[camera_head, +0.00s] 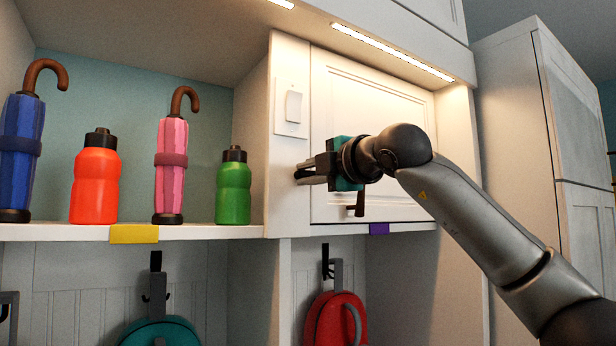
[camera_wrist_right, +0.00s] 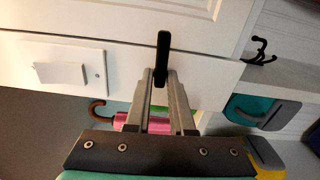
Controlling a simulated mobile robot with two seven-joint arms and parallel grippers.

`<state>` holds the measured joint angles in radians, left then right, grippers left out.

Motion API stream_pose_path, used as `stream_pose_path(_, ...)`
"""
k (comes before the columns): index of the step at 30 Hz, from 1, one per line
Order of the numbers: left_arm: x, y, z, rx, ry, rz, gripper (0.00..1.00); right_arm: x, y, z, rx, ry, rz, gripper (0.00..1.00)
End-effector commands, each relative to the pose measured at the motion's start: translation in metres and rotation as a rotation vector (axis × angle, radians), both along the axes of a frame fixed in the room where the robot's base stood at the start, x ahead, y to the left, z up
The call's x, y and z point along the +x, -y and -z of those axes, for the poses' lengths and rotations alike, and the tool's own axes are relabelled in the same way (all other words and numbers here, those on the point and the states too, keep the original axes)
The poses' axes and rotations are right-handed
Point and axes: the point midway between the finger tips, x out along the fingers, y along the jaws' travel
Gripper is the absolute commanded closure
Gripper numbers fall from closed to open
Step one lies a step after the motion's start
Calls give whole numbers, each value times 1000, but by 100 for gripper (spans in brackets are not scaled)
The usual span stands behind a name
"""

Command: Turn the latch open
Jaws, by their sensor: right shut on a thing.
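The latch (camera_wrist_right: 163,52) is a slim black bar in the right wrist view, lying between my fingertips at the edge of the white cabinet door (camera_head: 385,130). My right gripper (camera_head: 302,174) is shut on the latch, with a finger on each side; its fingers also show in the right wrist view (camera_wrist_right: 161,88). In the head view the gripper reaches left across the door to the white post beside it, and it mostly hides the latch. The door looks closed. My left gripper is out of view.
A white wall switch (camera_head: 293,106) is on the post above the gripper. The open shelf at left holds a blue umbrella (camera_head: 20,150), an orange bottle (camera_head: 96,185), a pink umbrella (camera_head: 171,170) and a green bottle (camera_head: 233,190). A red bag (camera_head: 325,320) hangs below.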

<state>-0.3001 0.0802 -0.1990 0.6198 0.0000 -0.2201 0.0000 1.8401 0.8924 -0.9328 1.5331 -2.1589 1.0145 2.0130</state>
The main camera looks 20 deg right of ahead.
Motion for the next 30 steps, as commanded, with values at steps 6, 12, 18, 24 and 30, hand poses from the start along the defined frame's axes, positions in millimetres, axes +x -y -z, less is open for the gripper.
stream_pose_path(6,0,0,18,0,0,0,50,1,-1,4,-133,18,-2,100)
stream_pose_path(12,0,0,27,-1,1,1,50,1,-1,3,-313,41,-2,100)
stream_pose_path(18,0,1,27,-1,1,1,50,1,-1,2,-505,67,-2,100)
stream_pose_path(24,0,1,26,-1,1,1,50,1,0,2,-692,93,-2,100)
stream_pose_path(30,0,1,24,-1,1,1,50,1,0,1,-881,120,-2,100)
